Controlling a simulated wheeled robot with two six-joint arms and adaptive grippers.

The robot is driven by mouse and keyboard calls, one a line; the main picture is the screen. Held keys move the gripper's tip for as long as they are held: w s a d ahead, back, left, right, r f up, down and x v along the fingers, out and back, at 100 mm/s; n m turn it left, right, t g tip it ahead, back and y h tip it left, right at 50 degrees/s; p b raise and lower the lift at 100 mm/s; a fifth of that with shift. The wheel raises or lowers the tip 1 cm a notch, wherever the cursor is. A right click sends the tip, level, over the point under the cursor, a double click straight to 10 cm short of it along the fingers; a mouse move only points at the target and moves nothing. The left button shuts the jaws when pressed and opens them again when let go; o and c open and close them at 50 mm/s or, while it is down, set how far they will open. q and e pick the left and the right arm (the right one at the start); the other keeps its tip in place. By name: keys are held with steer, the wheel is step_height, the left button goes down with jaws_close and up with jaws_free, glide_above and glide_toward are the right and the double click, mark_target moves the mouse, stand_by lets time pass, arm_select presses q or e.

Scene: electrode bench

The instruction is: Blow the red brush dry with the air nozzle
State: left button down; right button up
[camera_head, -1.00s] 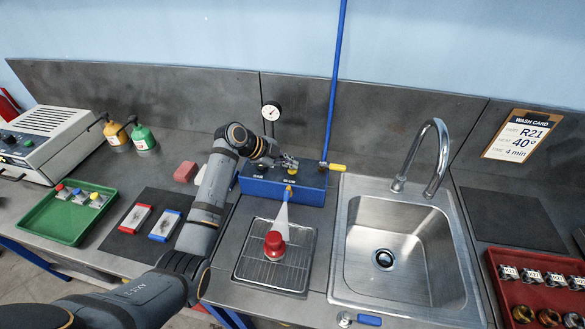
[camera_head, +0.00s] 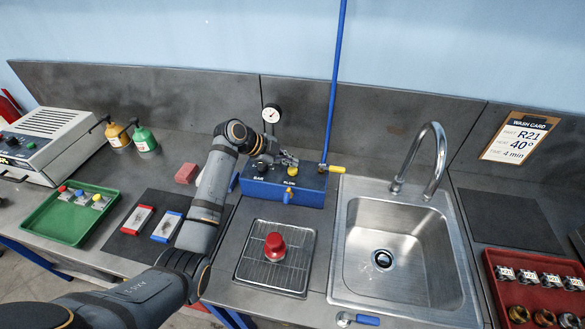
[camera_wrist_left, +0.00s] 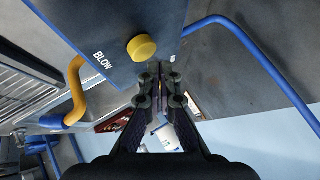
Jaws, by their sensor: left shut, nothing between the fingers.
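A red, knob-shaped piece that I take for the red brush (camera_head: 274,244) stands on the wire rack of the drip tray (camera_head: 245,272). The blue blower box (camera_head: 262,187) stands behind the tray. Its air nozzle (camera_head: 288,196) points down over the tray, and no air cone shows from it. In the left wrist view the nozzle is a yellow bent tube (camera_wrist_left: 75,88) with a blue tip. The box carries a yellow button (camera_wrist_left: 142,47) beside the word BLOW. My left gripper (camera_head: 289,162) is shut and empty, its fingertips (camera_wrist_left: 160,72) close by the button. Contact cannot be told. My right gripper is out of view.
A sink with a tall tap (camera_head: 437,160) lies right of the tray. A blue pipe (camera_head: 334,90) rises behind the box. Left are a dark mat with red (camera_head: 137,219) and blue (camera_head: 166,226) pieces and a green tray (camera_head: 45,226). A red tray (camera_head: 497,278) is far right.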

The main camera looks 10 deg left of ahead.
mark_target(290, 170)
arm_select(q)
step_height(290, 170, up, 5)
steer(key=p, duration=0.3)
steer(key=shift+p, duration=0.35)
stand_by(0.7)
